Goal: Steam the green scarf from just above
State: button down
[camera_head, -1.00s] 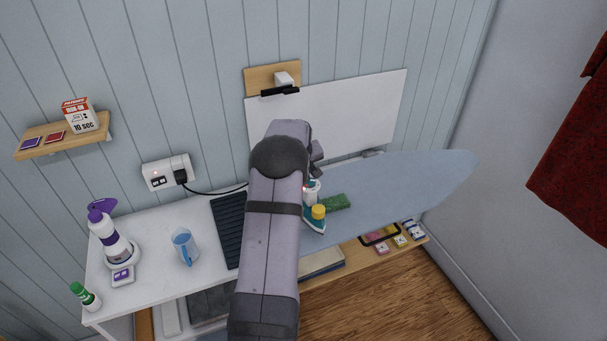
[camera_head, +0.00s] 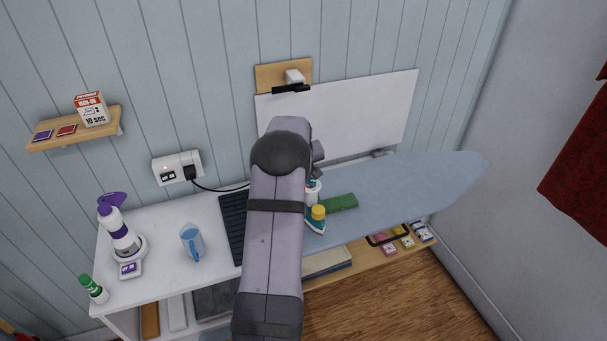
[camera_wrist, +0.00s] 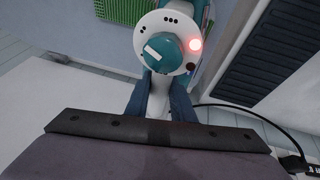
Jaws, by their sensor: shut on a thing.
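The green scarf (camera_head: 341,203) lies folded on the blue ironing board, to the right of the iron. It also shows at the top left of the wrist view (camera_wrist: 128,9). The teal and white iron (camera_head: 315,224) has a yellow cap and its tip points toward the near edge. In the wrist view the iron (camera_wrist: 169,46) shows a teal dial and a lit red light. My gripper (camera_wrist: 158,103) is shut on the iron's white handle. My arm hides the gripper in the head view. The gap under the iron cannot be judged.
The ironing board (camera_head: 420,185) is clear right of the scarf. A black ribbed mat (camera_head: 231,225) lies left of my arm. A blue jug (camera_head: 192,242), a purple-topped spray bottle (camera_head: 118,229) and a green-capped bottle (camera_head: 93,288) stand on the white counter. A black cable runs from the socket (camera_head: 178,168).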

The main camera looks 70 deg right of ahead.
jog(key=shift+w+a+r, duration=0.1)
jog(key=shift+w+r, duration=0.05)
jog(key=shift+w, duration=0.15)
jog(key=shift+w+a+b, duration=0.35)
jog(key=shift+w+a, duration=0.75)
jog(key=shift+w, duration=0.15)
jog(key=shift+w+a, duration=0.1)
dwell(0.4)
jog(key=shift+r, duration=0.15)
notch_tip(320, 180, up, 8)
jog(key=p, duration=0.5)
dwell(0.5)
jog(key=shift+w+a, duration=0.1)
jog(key=w+a+b, duration=0.2)
jog(key=w+a, duration=0.7)
jog(key=w, duration=0.3)
jog(key=shift+w+a, duration=0.25)
jog(key=shift+w, duration=0.1)
dwell(0.4)
